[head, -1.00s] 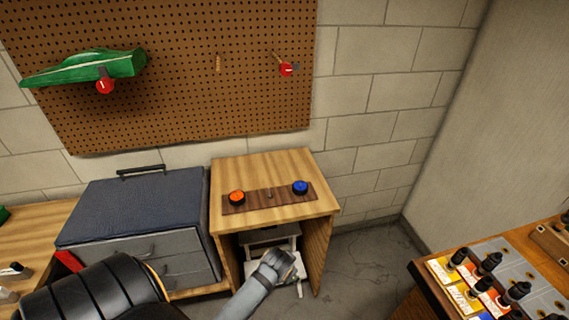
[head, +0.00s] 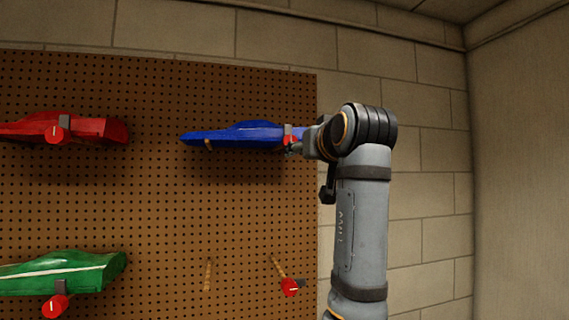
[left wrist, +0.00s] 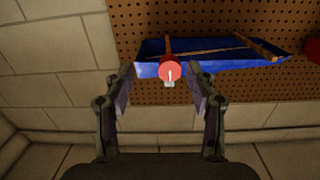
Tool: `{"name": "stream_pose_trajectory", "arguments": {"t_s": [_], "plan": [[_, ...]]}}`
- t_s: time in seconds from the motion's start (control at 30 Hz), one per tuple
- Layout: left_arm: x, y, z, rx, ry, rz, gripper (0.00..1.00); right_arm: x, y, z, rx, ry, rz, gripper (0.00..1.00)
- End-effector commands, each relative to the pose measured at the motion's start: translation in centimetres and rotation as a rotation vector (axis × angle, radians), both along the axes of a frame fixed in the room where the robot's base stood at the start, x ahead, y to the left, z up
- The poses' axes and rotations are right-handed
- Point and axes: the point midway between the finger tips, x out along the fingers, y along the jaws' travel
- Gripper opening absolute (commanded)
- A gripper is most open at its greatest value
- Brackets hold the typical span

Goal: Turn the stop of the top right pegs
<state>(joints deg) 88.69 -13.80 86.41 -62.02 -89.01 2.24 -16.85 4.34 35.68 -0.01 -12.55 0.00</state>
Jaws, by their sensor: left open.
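A blue car (head: 235,136) rests on the top right pegs of the pegboard. The red round stop (head: 290,139) sits at its right end, partly hidden by my gripper. My left gripper (head: 303,142) is at this stop, its arm rising from below. In the left wrist view, the stop (left wrist: 170,69) has a white line and a small grey tab (left wrist: 169,85), both pointing down in that picture. My left gripper (left wrist: 159,77) is open there, with one finger on each side of the stop and visible gaps. My right gripper is out of view.
A red car (head: 85,130) hangs at upper left and a green car (head: 70,275) at lower left, each with a red stop. Below the blue car are an empty peg (head: 208,274) and another with a red stop (head: 290,287). The block wall (head: 425,200) is right of the pegboard (head: 160,215).

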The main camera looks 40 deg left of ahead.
Motion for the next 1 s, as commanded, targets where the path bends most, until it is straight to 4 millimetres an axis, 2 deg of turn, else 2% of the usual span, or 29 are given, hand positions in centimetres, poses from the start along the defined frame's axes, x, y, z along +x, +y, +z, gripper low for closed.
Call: {"name": "stream_pose_trajectory", "arguments": {"t_s": [0.03,0.1,0.27,0.37,0.7,0.83,1.0], "plan": [[-1.1,-0.1,1.4,-0.001,-0.023,0.011,0.57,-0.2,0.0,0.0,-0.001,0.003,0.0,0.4],[-2.0,-0.2,2.4,-0.001,-0.038,0.021,0.57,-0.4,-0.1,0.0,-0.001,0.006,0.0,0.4],[-2.1,0.1,2.8,-0.002,-0.043,0.025,0.57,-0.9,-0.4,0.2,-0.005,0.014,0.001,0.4],[-1.3,1.0,3.0,-0.001,-0.04,0.028,0.57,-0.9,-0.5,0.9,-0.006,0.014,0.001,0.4],[3.2,6.3,3.1,-0.002,-0.041,0.027,0.57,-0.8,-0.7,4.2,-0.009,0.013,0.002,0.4],[4.2,7.4,2.9,-0.001,-0.04,0.025,0.57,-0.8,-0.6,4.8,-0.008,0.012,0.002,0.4],[4.6,7.9,2.7,-0.002,-0.043,0.022,0.57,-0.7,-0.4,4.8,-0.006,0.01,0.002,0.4]]}}
